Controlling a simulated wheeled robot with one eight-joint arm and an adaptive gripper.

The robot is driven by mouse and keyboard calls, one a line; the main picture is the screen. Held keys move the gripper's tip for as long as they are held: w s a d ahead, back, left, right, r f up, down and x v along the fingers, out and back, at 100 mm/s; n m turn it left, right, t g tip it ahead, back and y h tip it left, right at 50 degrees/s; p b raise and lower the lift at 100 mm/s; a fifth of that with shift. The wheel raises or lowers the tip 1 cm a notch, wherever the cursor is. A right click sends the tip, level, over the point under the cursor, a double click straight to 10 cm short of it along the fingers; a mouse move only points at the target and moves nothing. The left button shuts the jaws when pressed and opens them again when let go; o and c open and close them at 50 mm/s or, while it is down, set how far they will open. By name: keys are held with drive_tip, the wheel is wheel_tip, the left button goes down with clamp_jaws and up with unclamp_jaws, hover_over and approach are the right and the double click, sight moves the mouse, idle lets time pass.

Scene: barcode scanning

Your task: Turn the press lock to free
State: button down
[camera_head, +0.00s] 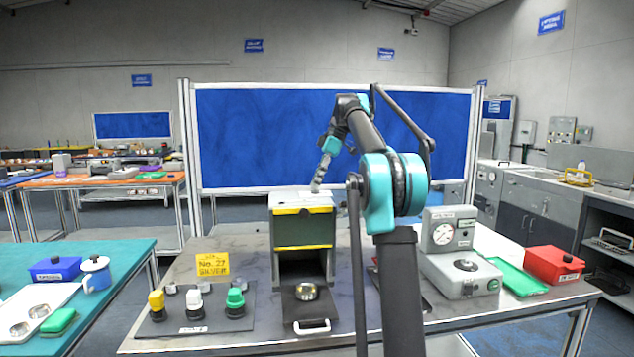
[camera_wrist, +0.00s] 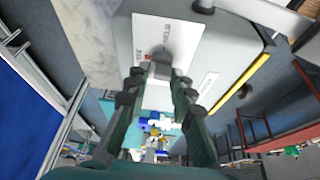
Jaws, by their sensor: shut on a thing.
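The press (camera_head: 303,232) is a grey box with yellow stripes, standing in the middle of the grey table. Its lock is a small dark knob (camera_wrist: 161,60) on a white label plate (camera_wrist: 183,38) on the top face. The plate carries small lettering that is hard to read; one word looks like HELD. My gripper (camera_head: 317,187) reaches down onto the press top from above. In the wrist view its two fingers are shut on the knob. The knob's exact pointing is partly hidden by the fingers.
A drawer with a round metal cup (camera_head: 306,292) sticks out at the press front. A board with yellow, white and green knobs (camera_head: 197,305) lies to the left. A grey dial device (camera_head: 452,250), a green tray (camera_head: 519,277) and a red box (camera_head: 553,262) stand to the right.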

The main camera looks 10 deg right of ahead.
drive_tip(key=shift+n, duration=0.5)
drive_tip(key=c, duration=1.3)
unclamp_jaws()
drive_tip(key=shift+w+d+r, duration=0.1)
drive_tip(key=shift+d+r, duration=0.2)
drive_tip(key=shift+r, duration=0.25)
drive_tip(key=shift+d+r, duration=0.75)
drive_tip(key=shift+r, duration=0.1)
drive_tip(key=d, duration=1.1)
drive_tip(key=shift+d, duration=0.1)
